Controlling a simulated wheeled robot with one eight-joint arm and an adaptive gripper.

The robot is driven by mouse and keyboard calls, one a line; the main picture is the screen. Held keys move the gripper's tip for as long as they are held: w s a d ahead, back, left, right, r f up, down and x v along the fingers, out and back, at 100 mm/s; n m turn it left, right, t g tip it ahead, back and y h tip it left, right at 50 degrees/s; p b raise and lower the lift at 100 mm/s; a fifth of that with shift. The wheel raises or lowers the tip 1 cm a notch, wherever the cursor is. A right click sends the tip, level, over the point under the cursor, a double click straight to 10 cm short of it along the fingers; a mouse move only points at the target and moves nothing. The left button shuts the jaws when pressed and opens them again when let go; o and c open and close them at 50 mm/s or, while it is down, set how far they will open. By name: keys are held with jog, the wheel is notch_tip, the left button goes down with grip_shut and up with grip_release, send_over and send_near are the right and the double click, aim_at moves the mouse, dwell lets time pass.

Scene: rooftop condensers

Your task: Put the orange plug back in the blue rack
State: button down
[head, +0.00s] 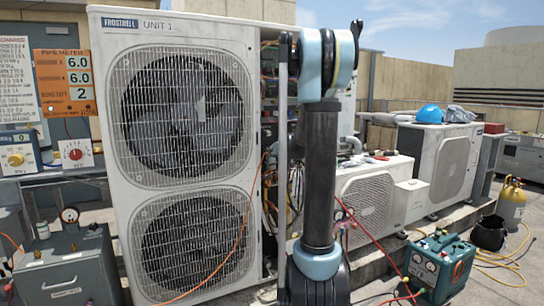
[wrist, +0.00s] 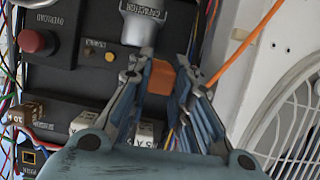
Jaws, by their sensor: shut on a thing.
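In the wrist view my gripper (wrist: 170,72) is shut on the orange plug (wrist: 162,79), a small orange block between its blue-grey fingers. The fingers cover much of the plug. An orange cord (wrist: 242,45) runs from beside the right finger to the upper right. The fingertips are in front of a dark electrical panel (wrist: 72,75), just below a grey capacitor (wrist: 144,28). I cannot tell whether the plug touches the panel. In the head view my arm hides the gripper and plug. I cannot make out a blue rack in either view.
A red overload button (wrist: 36,41), white blocks (wrist: 85,121) and loose wires surround the fingers. A fan grille (wrist: 295,130) is at the right. In the head view the tall condenser (head: 100,150) stands left of my arm, and a teal case (head: 440,262) sits lower right.

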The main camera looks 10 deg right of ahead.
jog(key=shift+s+d, duration=0.25)
jog(key=shift+s, duration=0.6)
jog(key=shift+s+d, duration=0.25)
jog(key=shift+s, duration=0.55)
